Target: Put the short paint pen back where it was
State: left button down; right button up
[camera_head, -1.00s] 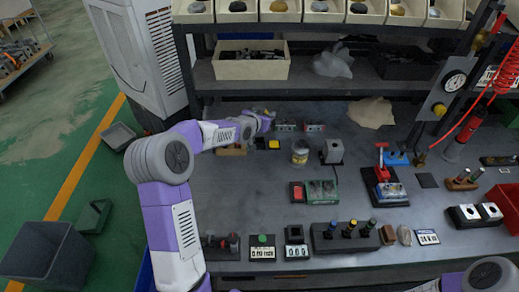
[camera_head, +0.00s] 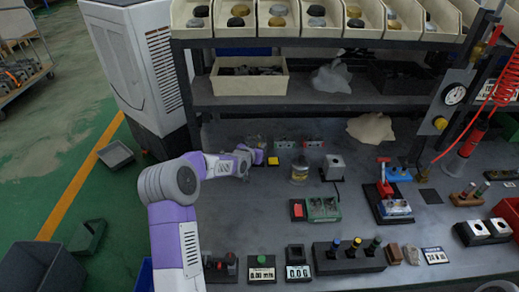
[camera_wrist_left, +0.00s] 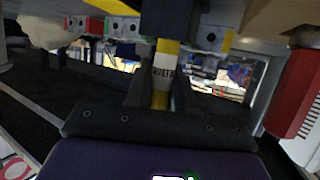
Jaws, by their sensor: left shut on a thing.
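My left gripper (camera_head: 258,156) is at the back left of the bench, left of a small yellow-topped box (camera_head: 273,161). In the left wrist view its dark fingers are shut on a paint pen (camera_wrist_left: 165,72) with yellow parts and a white band with dark lettering. The pen stands roughly along the fingers there; its lower end is hidden between them. In the head view the pen is not clearly visible at the gripper. A dark block (camera_head: 347,258) with several coloured-top pieces stands at the front of the bench. My right gripper is out of view.
A red-and-green box (camera_head: 322,208) lies nearer. A shelf (camera_head: 320,101) overhangs the back. In the wrist view a red ribbed thing (camera_wrist_left: 297,92) is close on the right.

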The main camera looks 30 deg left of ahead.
pick_arm(q)
jog(key=shift+r, duration=0.15)
jog(key=c, duration=1.4)
grip_release()
jog(key=shift+f, duration=0.25)
jog(key=o, duration=0.4)
jog(key=shift+r, duration=0.1)
jog(key=shift+r, duration=0.1)
jog(key=shift+s+r, duration=0.1)
jog(key=shift+r, duration=0.05)
jog(key=p+v, duration=0.2)
jog(key=v, duration=0.9)
jog(key=shift+s+d, duration=0.1)
jog(key=shift+s, duration=0.3)
